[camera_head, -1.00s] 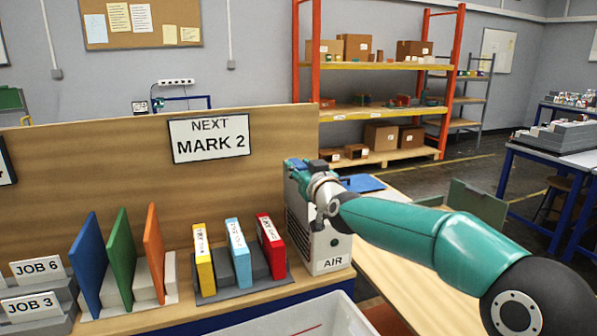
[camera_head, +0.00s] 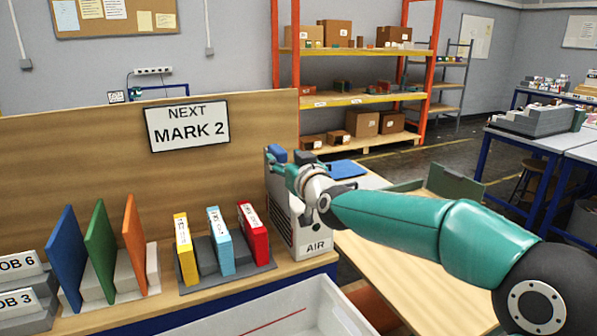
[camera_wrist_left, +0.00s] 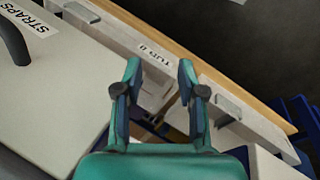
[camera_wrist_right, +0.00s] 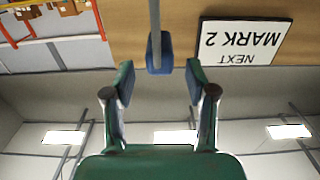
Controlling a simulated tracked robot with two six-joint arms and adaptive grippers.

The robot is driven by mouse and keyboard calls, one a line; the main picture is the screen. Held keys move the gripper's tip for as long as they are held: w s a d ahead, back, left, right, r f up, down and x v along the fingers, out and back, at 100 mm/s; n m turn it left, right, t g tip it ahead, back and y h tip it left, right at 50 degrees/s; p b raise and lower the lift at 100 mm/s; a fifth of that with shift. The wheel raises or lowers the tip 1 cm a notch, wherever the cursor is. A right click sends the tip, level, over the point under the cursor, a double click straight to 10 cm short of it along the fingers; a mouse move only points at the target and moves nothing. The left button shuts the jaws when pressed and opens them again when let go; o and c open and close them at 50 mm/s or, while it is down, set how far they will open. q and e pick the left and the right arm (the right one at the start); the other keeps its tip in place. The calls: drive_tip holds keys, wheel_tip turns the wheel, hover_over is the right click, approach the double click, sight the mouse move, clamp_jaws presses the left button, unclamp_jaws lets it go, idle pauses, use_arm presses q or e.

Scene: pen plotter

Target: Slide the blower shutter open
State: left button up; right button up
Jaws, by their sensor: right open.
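The blower, a pale box marked AIR (camera_head: 316,247), stands at the right end of the bench. My right gripper (camera_head: 290,170) is at its top and hides part of it. In the right wrist view a blue knob on a thin grey rod (camera_wrist_right: 160,52) lies between the open fingertips (camera_wrist_right: 160,72), with gaps on both sides. I cannot tell whether this knob belongs to the shutter; no shutter plate is clearly visible. My left gripper (camera_wrist_left: 158,70) is open and empty in the left wrist view, outside the head view.
Red, light blue and yellow blocks (camera_head: 252,233) stand left of the blower. A sign reading NEXT MARK 2 (camera_head: 187,124) hangs on the wooden back panel. A white tub (camera_head: 330,290) is in front. In the left wrist view a box marked STRAPS (camera_wrist_left: 45,95) lies beside the left gripper.

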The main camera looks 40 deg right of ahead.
drive_tip(key=v, duration=0.8)
drive_tip(key=shift+s, duration=0.2)
drive_tip(key=shift+r, duration=0.1)
